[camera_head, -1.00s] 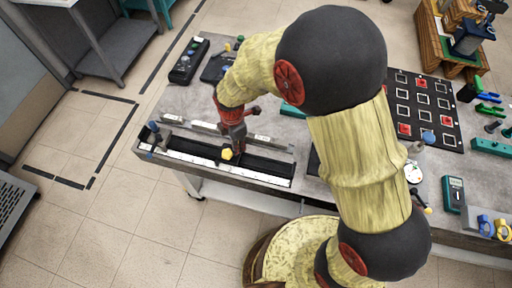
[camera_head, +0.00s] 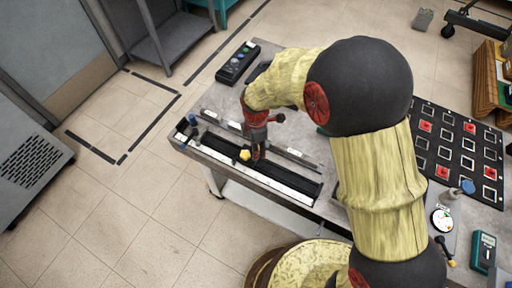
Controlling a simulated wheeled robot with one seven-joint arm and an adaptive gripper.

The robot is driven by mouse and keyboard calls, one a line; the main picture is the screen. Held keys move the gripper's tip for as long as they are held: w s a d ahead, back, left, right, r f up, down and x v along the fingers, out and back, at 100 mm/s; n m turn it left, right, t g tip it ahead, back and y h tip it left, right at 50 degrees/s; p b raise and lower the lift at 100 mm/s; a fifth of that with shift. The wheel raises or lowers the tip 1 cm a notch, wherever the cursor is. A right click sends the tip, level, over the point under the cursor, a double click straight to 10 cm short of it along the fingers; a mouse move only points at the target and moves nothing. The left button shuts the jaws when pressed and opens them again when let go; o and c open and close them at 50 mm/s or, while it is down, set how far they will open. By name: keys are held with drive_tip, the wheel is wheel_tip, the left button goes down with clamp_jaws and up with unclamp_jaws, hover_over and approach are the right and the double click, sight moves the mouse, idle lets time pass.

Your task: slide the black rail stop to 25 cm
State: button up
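A long black rail (camera_head: 287,178) lies along the left front edge of the grey table, with a pale scale strip (camera_head: 230,160) on its front side. A yellow knob (camera_head: 245,155) sits on the rail, a little short of halfway from its left end. The black stop cannot be told apart from the dark rail and fingers around this knob. My gripper (camera_head: 257,156) points down onto the rail, right beside the knob on its right. Its fingertips are small and dark here, so their gap and any contact are hidden. Scale marks are too small to read.
A blue knob (camera_head: 192,120) stands at the rail's left end. A grey bar (camera_head: 294,155) lies behind the rail. A dark control box (camera_head: 238,63) lies at the back left. A black board with red squares (camera_head: 462,150) is at right, beyond my arm.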

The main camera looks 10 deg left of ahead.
wheel_tip(320, 180, up, 12)
idle(0.7)
idle(0.4)
drive_tip(key=s+d+r+m+t, duration=0.2)
drive_tip(key=s+d+r+m, duration=0.3)
drive_tip(key=d+r+m, duration=0.1)
drive_tip(key=s+d+r+m+t, duration=0.1)
drive_tip(key=s+d+r+m, duration=0.5)
drive_tip(key=d+m, duration=0.3)
drive_tip(key=s+d+r+m+t, duration=0.2)
drive_tip(key=s+d+r+m, duration=0.4)
drive_tip(key=d, duration=0.5)
drive_tip(key=shift+d+r+m+t, duration=0.25)
drive_tip(key=shift+r+m+t, duration=0.05)
drive_tip(key=shift+m, duration=0.7)
